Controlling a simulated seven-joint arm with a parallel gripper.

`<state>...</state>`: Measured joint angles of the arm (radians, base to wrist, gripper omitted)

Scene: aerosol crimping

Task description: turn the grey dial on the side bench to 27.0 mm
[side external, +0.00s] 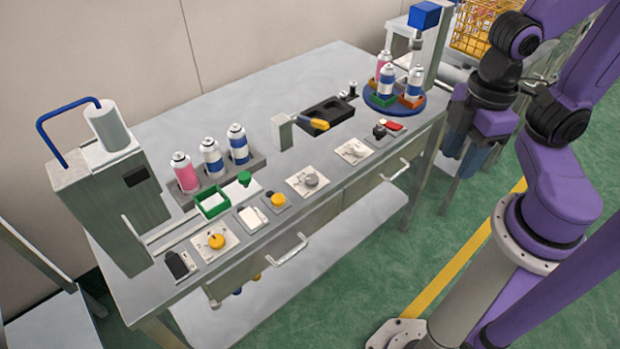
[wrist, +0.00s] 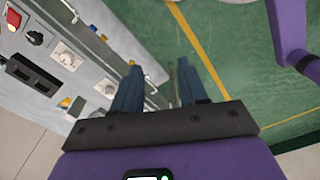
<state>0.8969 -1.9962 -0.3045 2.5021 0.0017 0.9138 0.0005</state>
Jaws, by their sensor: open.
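Two grey dials on pale square plates sit along the front edge of the bench (side external: 300,90). One grey dial (side external: 311,180) is near the middle, and a paler grey dial (side external: 355,149) is further right. I cannot tell which is the task's dial, and no scale can be read. In the wrist view, one dial plate (wrist: 67,57) shows at left and another (wrist: 105,88) nearer the fingers. My gripper (side external: 459,160) is open and empty, pointing down beyond the bench's right front edge, apart from both dials. In the wrist view its blue fingers (wrist: 160,64) are spread apart.
A yellow dial (side external: 216,241), yellow button (side external: 278,200) and red switch (side external: 391,124) share the front edge. A turntable (side external: 381,103) with cans stands at the right end. Drawer handles (side external: 290,250) project in front.

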